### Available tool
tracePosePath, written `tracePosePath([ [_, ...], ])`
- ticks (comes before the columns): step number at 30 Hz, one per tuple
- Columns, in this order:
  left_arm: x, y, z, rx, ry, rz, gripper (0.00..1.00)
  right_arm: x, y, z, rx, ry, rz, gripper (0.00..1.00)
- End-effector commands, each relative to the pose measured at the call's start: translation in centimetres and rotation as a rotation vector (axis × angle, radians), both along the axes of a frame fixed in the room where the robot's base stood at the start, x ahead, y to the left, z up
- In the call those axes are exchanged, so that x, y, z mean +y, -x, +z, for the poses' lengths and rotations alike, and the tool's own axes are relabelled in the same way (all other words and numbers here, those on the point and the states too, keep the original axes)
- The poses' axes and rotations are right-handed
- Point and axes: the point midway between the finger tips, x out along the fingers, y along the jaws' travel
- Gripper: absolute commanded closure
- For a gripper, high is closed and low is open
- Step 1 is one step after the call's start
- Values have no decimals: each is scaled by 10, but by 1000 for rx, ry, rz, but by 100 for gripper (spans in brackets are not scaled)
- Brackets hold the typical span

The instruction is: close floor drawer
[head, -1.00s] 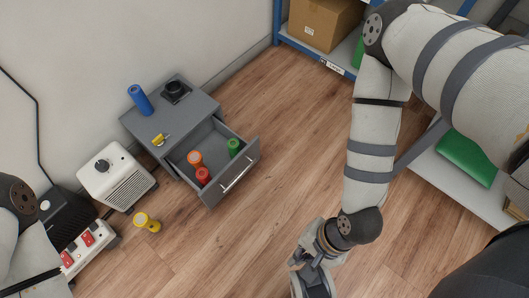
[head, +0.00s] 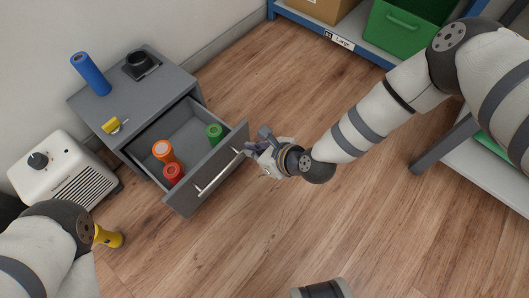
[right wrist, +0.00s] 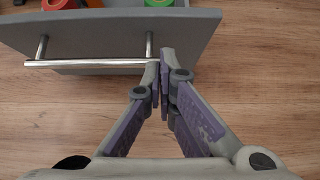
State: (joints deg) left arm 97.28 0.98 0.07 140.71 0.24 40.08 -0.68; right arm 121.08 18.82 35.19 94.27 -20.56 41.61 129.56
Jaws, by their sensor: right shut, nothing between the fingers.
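The grey floor drawer (head: 207,172) is pulled out of its small grey cabinet (head: 170,85). It holds an orange roll (head: 163,151), a red roll (head: 173,172) and a green roll (head: 214,132). Its silver bar handle (head: 220,172) shows on the front panel, and also in the right wrist view (right wrist: 90,62). My right gripper (head: 250,146) is at the front panel, near the right end of the handle. In the right wrist view its fingers (right wrist: 163,70) are shut and empty, beside the handle's end; I cannot tell whether they touch the panel. My left gripper is out of view.
A blue cylinder (head: 90,74), a black round item (head: 140,65) and a yellow item (head: 115,125) sit on the cabinet top. A white heater (head: 65,172) and a yellow roll (head: 108,237) are at left. Shelving with a green bin (head: 405,30) stands at the back right. The middle floor is clear.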

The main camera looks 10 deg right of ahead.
Motion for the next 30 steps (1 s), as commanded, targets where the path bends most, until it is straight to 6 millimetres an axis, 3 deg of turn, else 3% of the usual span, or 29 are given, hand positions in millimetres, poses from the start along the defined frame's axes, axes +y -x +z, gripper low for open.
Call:
tracePosePath([
  [3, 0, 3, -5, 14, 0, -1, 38, 13, -17, -2, -2, 1, 3, 100],
  [9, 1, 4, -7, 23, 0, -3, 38, 23, -31, -1, 1, 1, 1, 100],
  [30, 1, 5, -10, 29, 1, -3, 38, 31, -39, -1, 2, 0, 1, 100],
])
